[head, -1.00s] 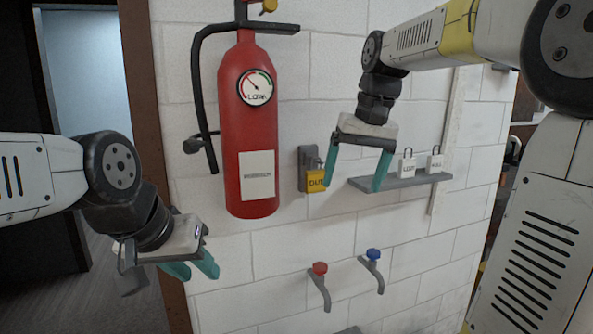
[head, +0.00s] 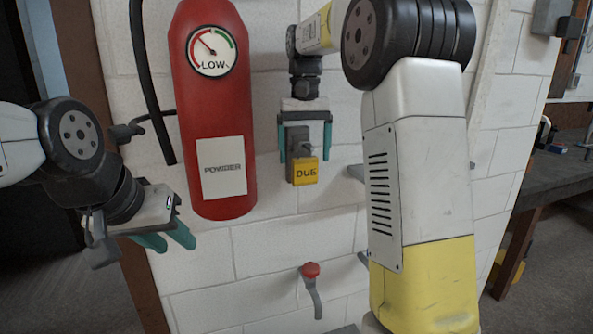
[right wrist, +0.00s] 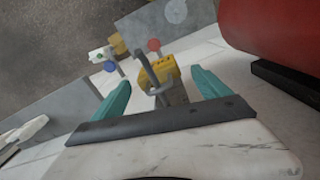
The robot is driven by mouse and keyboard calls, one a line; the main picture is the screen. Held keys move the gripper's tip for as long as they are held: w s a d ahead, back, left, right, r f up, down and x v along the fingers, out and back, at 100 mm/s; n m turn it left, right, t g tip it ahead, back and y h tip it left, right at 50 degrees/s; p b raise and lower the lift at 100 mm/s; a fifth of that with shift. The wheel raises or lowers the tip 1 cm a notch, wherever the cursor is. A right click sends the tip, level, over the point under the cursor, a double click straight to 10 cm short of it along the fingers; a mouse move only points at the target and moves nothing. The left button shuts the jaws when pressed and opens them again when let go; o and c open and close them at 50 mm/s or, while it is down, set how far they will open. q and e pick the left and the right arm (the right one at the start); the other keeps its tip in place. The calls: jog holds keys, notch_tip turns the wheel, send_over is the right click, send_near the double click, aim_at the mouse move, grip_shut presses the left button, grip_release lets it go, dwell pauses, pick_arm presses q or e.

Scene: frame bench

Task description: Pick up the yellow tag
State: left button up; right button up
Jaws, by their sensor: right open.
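The yellow tag (head: 305,172), marked DUE, hangs on the wall from a grey hook bracket to the right of the fire extinguisher. My right gripper (head: 305,157) is open, with one teal finger on each side of the bracket and the tag's upper part. In the right wrist view the tag (right wrist: 160,72) and its grey shackle show between the open fingers, with gaps on both sides. Whether a finger touches it I cannot tell. My left gripper (head: 168,240) is open and empty at the lower left, away from the tag.
A red fire extinguisher (head: 215,120) with a LOW gauge and a POWDER label hangs close left of the tag. A red-knobbed valve (head: 311,272) is on the wall below. My right arm hides most of the shelf. A dark bench (head: 520,180) stands at the far right.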

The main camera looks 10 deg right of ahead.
notch_tip(320, 180, down, 2)
jog(key=shift+f, duration=0.1)
jog(key=c, duration=1.5)
jog(key=shift+o, duration=0.2)
